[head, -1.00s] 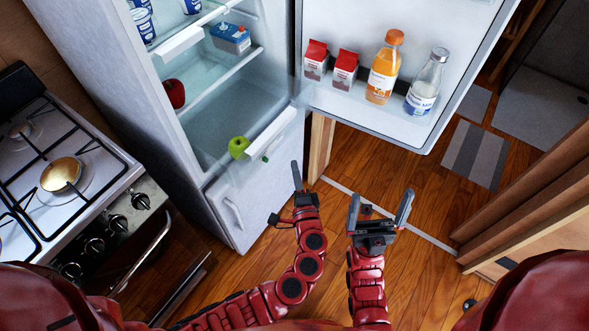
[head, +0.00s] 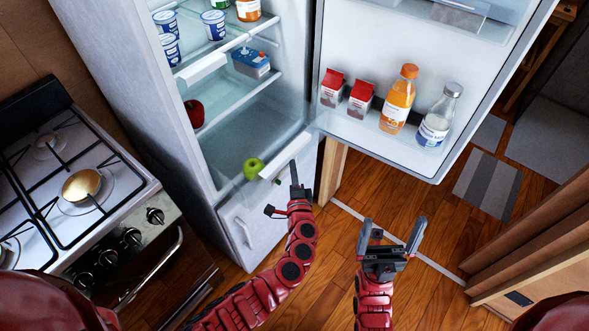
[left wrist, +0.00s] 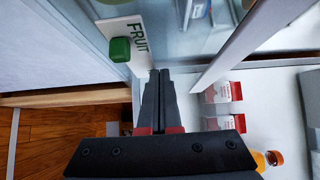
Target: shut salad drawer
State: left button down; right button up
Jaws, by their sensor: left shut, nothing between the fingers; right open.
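The salad drawer's white front (head: 286,157) stands out at the bottom of the open fridge, so the drawer looks pulled out. A green apple (head: 253,168) shows just behind the front. In the left wrist view, the front (left wrist: 128,28) bears dark green letters, partly cut off, and a green knob (left wrist: 120,50). My left gripper (head: 294,172) is shut and empty, at the right end of the drawer front; whether it touches is unclear. Its closed fingers (left wrist: 160,82) point toward the lettered panel. My right gripper (head: 391,233) is open and empty, over the floor below the door.
The fridge door (head: 405,160) is swung open on the right, with two cartons, an orange bottle (head: 398,98) and a milk bottle (head: 437,117) on its shelf. A gas stove (head: 75,190) stands at left. A red apple (head: 195,113) and yogurt cups sit inside the fridge.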

pick_arm(q)
jog(key=w+a+b, duration=0.1)
jog(key=a, duration=0.1)
jog(key=w+a+b, duration=0.1)
jog(key=w+a, duration=0.1)
jog(key=w+a+b, duration=0.2)
jog(key=a, duration=0.1)
jog(key=shift+w+a+f, duration=0.1)
jog(key=shift+w+a, duration=0.1)
